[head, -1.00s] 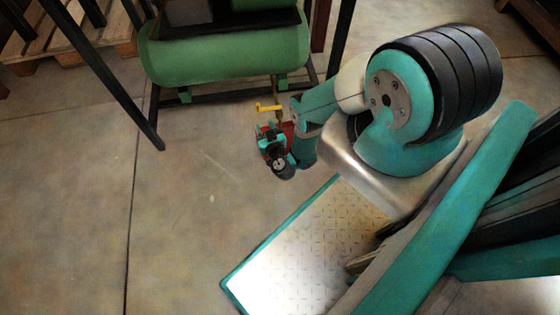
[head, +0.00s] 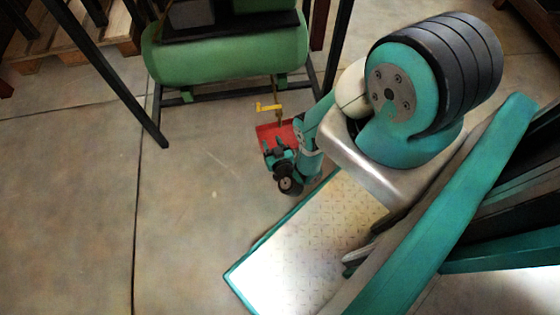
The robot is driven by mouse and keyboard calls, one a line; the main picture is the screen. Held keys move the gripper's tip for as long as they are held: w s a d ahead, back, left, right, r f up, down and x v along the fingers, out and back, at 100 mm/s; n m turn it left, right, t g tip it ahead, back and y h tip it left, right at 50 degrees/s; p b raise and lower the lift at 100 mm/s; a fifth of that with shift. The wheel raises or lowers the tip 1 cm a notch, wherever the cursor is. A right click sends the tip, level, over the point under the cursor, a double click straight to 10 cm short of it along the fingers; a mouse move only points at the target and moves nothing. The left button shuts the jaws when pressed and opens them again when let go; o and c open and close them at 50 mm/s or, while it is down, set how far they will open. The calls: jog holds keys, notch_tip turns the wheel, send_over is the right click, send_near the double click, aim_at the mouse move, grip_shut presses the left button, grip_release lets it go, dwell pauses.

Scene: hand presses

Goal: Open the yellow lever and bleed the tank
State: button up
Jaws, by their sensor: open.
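The green tank (head: 225,52) lies on its side in a dark frame at the top of the head view. The yellow lever (head: 267,107) sticks out to the left on a thin brass-coloured pipe below the tank's right end. A red tray or block (head: 270,132) is on the floor just below the lever. My gripper (head: 272,150) is small in view, in front of the red thing and a little below the lever in the picture. It is open, with nothing seen between its fingers. It appears apart from the lever; its exact depth is hard to tell.
Dark frame legs (head: 105,72) slant down left of the tank, with another near its right end. A wooden pallet (head: 110,35) lies at the upper left. The concrete floor (head: 70,220) at left is clear.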

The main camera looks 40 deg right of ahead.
jog(key=f+v, duration=0.1)
jog(key=v, duration=0.7)
jog(key=shift+p, duration=0.4)
jog(key=shift+a, duration=0.15)
jog(key=shift+s+r, duration=0.1)
dwell(0.3)
